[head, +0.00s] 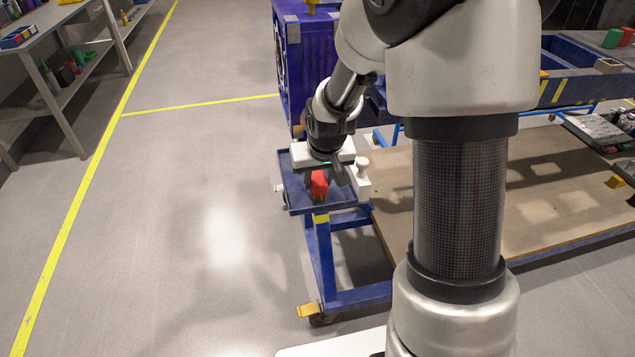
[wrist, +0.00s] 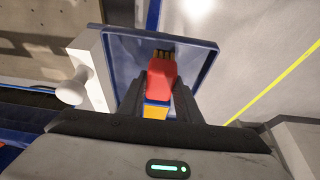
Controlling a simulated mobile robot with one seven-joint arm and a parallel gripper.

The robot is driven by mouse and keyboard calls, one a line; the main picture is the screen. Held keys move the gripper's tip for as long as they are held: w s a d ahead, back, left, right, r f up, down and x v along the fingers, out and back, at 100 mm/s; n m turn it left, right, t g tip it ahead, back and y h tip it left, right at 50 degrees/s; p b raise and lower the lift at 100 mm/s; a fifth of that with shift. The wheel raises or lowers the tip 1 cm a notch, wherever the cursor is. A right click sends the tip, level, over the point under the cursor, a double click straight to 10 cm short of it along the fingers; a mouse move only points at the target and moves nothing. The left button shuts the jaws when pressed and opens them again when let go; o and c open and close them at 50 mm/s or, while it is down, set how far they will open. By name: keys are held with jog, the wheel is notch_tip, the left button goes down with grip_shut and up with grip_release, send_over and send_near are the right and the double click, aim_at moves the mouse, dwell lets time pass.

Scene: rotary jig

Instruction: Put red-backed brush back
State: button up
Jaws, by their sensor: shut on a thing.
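The red-backed brush (head: 319,184) is between the fingers of my gripper (head: 327,178), over the small blue tray on the trolley. In the wrist view the brush (wrist: 162,78) shows a red back, dark bristles at its far end and a yellow and blue part near my fingers. My gripper (wrist: 158,100) is shut on it. The blue tray (wrist: 204,50) lies under and around the brush; I cannot tell whether the brush touches it. A white block with a round knob (head: 363,172) stands at the tray's right side, and also shows at left in the wrist view (wrist: 72,88).
A blue cabinet (head: 300,60) stands just behind the tray. A low wooden platform (head: 530,190) on a blue frame lies to the right. Shelves (head: 70,75) stand at the far left. The grey floor (head: 180,220) left of the tray is clear.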

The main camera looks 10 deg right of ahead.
jog(key=shift+f, duration=0.15)
jog(key=shift+f, duration=0.15)
jog(key=o, duration=1)
